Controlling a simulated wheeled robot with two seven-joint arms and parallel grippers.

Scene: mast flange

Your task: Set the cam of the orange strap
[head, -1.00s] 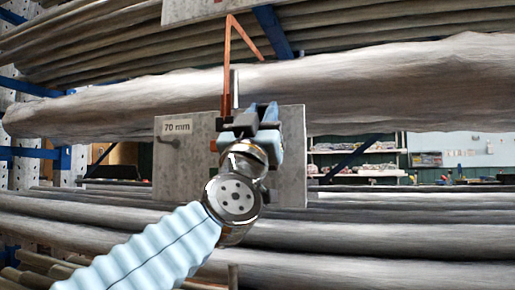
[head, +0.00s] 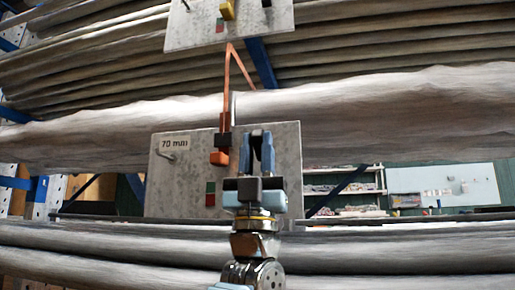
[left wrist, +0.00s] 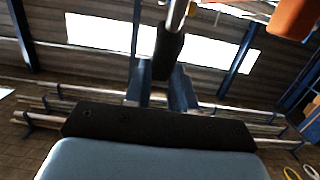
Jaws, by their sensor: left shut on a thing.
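The orange strap (head: 227,85) hangs from the upper grey plate and splits into two lines at its top. Its lower end meets a black block (head: 224,140) and an orange block (head: 219,158) in front of the lower plate marked 70 mm. My left gripper (head: 257,140) points up, just right of these blocks. In the left wrist view its fingers (left wrist: 162,82) are shut on a black sleeve (left wrist: 168,55) with a metal rod (left wrist: 178,14) coming out of it. I cannot tell whether this is the cam's lever. An orange part (left wrist: 295,18) shows at upper right. My right gripper is not in view.
The lower grey plate (head: 165,195) carries a peg and a red-green mark (head: 210,193). The upper plate (head: 187,35) has a yellow part (head: 226,10). Long wrapped bundles (head: 400,110) cross the view close behind, with blue rack bars (head: 261,63).

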